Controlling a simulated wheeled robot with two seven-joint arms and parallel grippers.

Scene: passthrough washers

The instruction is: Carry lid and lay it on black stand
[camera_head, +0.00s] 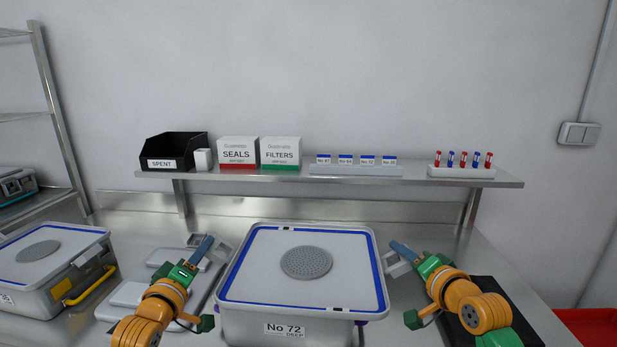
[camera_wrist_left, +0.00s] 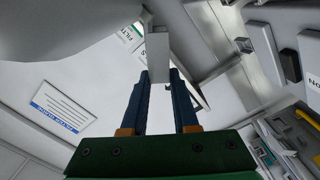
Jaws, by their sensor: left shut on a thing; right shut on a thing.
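The lid (camera_head: 340,285) is a pale panel with a blue border and a round perforated grey disc in its middle. It is over the grey container marked No 72 (camera_head: 240,325); I cannot tell whether it rests on the rim or is slightly raised. My left gripper (camera_head: 212,250) is shut on the grey handle at the lid's left side; that handle shows between the blue fingers in the left wrist view (camera_wrist_left: 158,60). My right gripper (camera_head: 402,254) is shut on the handle at the right side. The black stand (camera_head: 515,310) lies at the right, partly hidden by my right arm.
Another lidded container (camera_head: 40,290) with a yellow handle stands at the left. Pale flat items (camera_head: 128,293) lie beneath my left arm. A wall shelf (camera_head: 300,178) behind carries a black SPENT bin (camera_head: 172,150), SEALS and FILTERS boxes, and racks. A red bin (camera_head: 590,325) is at the lower right.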

